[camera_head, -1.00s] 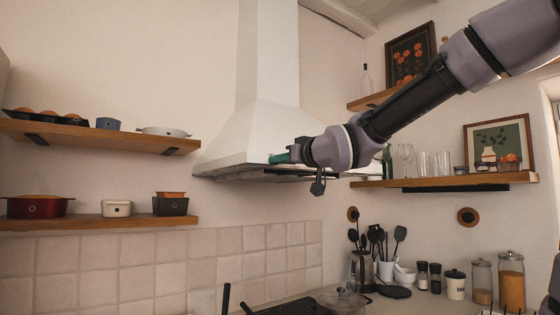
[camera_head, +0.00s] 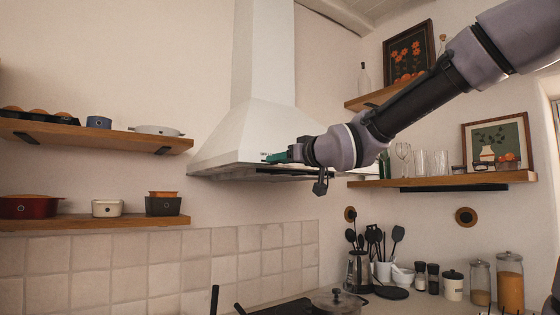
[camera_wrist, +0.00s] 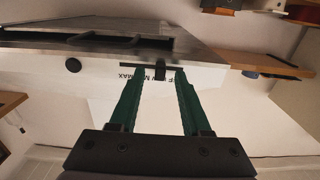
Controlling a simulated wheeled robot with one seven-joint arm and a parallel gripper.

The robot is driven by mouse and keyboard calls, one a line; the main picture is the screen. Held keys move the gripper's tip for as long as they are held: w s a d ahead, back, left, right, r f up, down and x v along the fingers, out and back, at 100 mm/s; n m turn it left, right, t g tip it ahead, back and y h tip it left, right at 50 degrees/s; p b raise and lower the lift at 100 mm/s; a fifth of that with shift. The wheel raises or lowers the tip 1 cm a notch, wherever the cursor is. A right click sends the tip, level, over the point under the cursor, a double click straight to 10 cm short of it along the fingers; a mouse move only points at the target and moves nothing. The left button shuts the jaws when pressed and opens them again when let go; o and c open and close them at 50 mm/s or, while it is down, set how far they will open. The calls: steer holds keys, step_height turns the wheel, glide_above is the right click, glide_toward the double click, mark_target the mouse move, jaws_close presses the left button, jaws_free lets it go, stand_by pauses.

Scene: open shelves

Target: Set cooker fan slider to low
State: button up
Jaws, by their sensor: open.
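The white cooker hood (camera_head: 235,145) hangs on the wall, and its front edge fills the upper part of the wrist view (camera_wrist: 45,72). A small dark slider knob (camera_wrist: 160,71) sits in a thin dark slot on that edge, with printed letters beside it, partly covered by my fingers; "MAX" can be read. My gripper (camera_wrist: 158,76) has its green fingers open, one tip on each side of the knob; contact cannot be told. In the head view my gripper (camera_head: 272,158) is at the hood's lower front edge, and the slider is too small to make out there.
A round dark button (camera_wrist: 73,65) is on the hood edge beside the slot. Wooden shelves with pots stand left (camera_head: 95,136) and one with glasses right (camera_head: 455,181). Below are utensils and a lidded pot (camera_head: 338,301). Space in front of the tiled wall is free.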

steer(key=v, duration=1)
steer(key=d+f+m+g+h, duration=0.3)
steer(key=d+f+m+h, duration=0.35)
steer(key=d+f, duration=0.55)
steer(key=s+d+f+m+g+h, duration=0.1)
steer(key=s+d+f+m+g, duration=0.3)
steer(key=s+f, duration=0.3)
steer(key=s+d+g, duration=0.1)
steer(key=s, duration=0.1)
steer(key=shift+s+d+f, duration=0.3)
steer(key=shift+d+f, duration=0.1)
steer(key=shift+m+h, duration=0.25)
stand_by(1.5)
